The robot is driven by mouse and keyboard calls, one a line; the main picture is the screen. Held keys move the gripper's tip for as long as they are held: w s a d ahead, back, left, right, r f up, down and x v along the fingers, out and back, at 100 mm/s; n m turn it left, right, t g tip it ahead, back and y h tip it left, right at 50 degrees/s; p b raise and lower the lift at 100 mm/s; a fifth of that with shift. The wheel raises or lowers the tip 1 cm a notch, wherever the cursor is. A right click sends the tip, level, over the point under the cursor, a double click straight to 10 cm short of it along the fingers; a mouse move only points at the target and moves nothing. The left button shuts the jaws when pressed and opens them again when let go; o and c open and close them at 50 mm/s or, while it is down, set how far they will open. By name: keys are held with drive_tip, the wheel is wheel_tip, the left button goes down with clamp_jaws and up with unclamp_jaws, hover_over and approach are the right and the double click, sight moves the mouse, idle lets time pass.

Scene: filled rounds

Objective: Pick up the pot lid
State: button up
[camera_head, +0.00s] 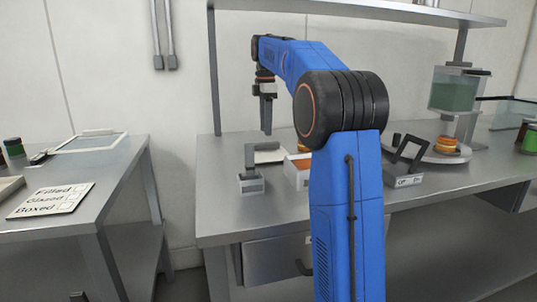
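I cannot pick out a pot lid for certain. A small white container (295,178) with something orange in it stands on the right-hand steel table, partly hidden behind my blue arm. My gripper (266,130) points down above the table's left part, over a flat pale board (268,154) as seen from here. Its dark fingers overlap in this view, so I cannot tell whether they are open. I see nothing hanging below them. A grey block with an upright bent handle (252,180) stands in front of the gripper's place, apart from it.
The steel table (225,222) has bare room at its front left. A black-framed stand (405,165) and an orange round piece (446,144) on a round plate are right of my arm. A green-filled dispenser (453,95) stands behind. A checklist board (52,200) lies left; a shelf (400,10) hangs above.

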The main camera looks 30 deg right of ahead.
sight(266, 143)
drive_tip(key=shift+f, duration=2.6)
clamp_jaws()
